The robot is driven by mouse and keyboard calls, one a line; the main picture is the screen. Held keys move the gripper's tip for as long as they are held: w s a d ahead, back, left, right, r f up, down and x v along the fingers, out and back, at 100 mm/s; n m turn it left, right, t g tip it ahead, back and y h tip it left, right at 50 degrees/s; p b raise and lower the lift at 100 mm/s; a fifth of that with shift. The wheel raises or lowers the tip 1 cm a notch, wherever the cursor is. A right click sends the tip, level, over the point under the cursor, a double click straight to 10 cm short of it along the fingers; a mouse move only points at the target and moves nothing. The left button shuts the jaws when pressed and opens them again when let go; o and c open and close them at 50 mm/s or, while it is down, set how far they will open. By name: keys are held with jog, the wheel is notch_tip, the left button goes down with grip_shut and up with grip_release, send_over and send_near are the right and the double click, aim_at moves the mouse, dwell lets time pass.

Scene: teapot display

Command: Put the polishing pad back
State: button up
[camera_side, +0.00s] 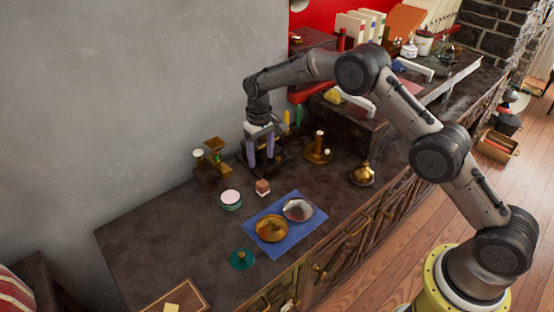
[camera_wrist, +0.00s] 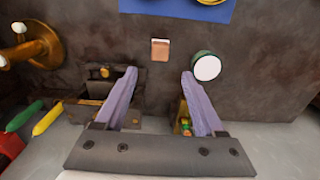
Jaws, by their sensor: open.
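My gripper (camera_side: 261,160) is open and empty, pointing down over the dark wooden stand (camera_side: 283,160) near the wall. In the wrist view my gripper (camera_wrist: 159,76) has its fingers apart, with bare counter and parts of the stand (camera_wrist: 98,92) between and beside them. I cannot tell for sure which thing is the polishing pad. A round green tin with a pale top (camera_side: 231,197) and a small brown block (camera_side: 263,187) sit in front of the gripper. In the wrist view the tin (camera_wrist: 207,68) and block (camera_wrist: 160,49) lie beyond the fingertips, untouched.
A blue cloth (camera_side: 285,242) bears two shallow metal dishes. A teal knobbed disc (camera_side: 242,260) lies at its left. A brass holder (camera_side: 317,150) stands right of the gripper, a brass piece (camera_side: 363,174) farther right. A brass-and-wood item (camera_side: 212,160) stands left. The counter's left part is clear.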

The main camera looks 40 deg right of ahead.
jog(key=s+d+r+t, duration=0.1)
jog(key=s+d+r, duration=0.1)
jog(key=s+r, duration=0.8)
jog(key=s+d+r+t, duration=0.2)
jog(key=s+r, duration=0.5)
jog(key=r, duration=0.6)
jog(key=s+d+t, duration=0.1)
jog(key=s+t, duration=0.1)
jog(key=s, duration=2.3)
jog(key=shift+d+t, duration=0.25)
jog(key=shift+t, duration=0.05)
